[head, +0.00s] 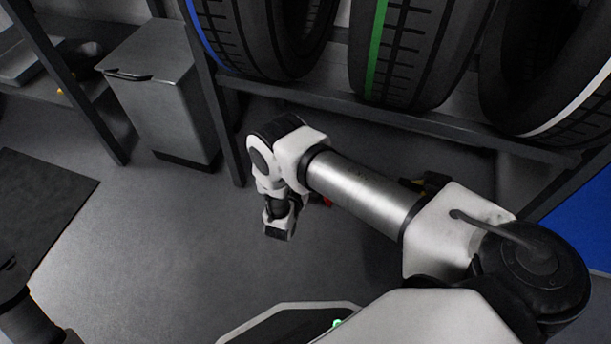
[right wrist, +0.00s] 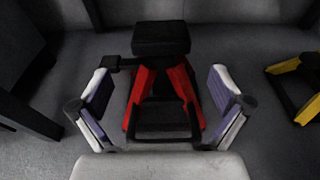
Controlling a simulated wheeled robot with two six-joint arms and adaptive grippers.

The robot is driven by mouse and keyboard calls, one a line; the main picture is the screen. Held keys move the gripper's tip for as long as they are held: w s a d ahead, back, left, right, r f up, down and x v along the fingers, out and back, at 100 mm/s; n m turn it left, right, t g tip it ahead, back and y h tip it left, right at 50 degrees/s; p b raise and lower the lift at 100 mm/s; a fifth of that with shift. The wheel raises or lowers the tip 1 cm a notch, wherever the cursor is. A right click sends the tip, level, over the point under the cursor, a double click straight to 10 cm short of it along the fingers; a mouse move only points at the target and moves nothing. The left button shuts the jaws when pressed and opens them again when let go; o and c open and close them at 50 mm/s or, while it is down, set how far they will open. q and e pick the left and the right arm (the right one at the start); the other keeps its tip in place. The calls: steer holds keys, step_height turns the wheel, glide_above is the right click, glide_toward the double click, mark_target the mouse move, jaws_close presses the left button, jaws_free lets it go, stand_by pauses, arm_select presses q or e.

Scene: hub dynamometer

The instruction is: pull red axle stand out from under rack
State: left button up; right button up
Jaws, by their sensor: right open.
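The red axle stand (right wrist: 190,95) with a black top stands on the floor in the right wrist view. My right gripper (right wrist: 161,92) is open, with one finger on each side of the stand. A gap shows beside the red legs, and I see no clear grip. In the head view only a small red bit of the stand (head: 328,202) shows behind my right gripper (head: 279,222); my arm hides the rest. The rack (head: 400,119) carries tyres above this spot. My left gripper is not in view.
A yellow stand (right wrist: 286,66) is to the right of the red one, partly cut off. A grey cabinet (head: 165,95) stands left of the rack, beside a shelf. A dark mat (head: 45,200) lies at the left.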

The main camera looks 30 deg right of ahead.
steer(key=b+x, duration=0.3)
steer(key=x, duration=0.3)
steer(key=shift+d+f, duration=0.15)
steer(key=shift+d, duration=0.05)
steer(key=shift+w+d, duration=0.5)
steer(key=c, duration=1.6)
steer(key=shift+b, duration=0.3)
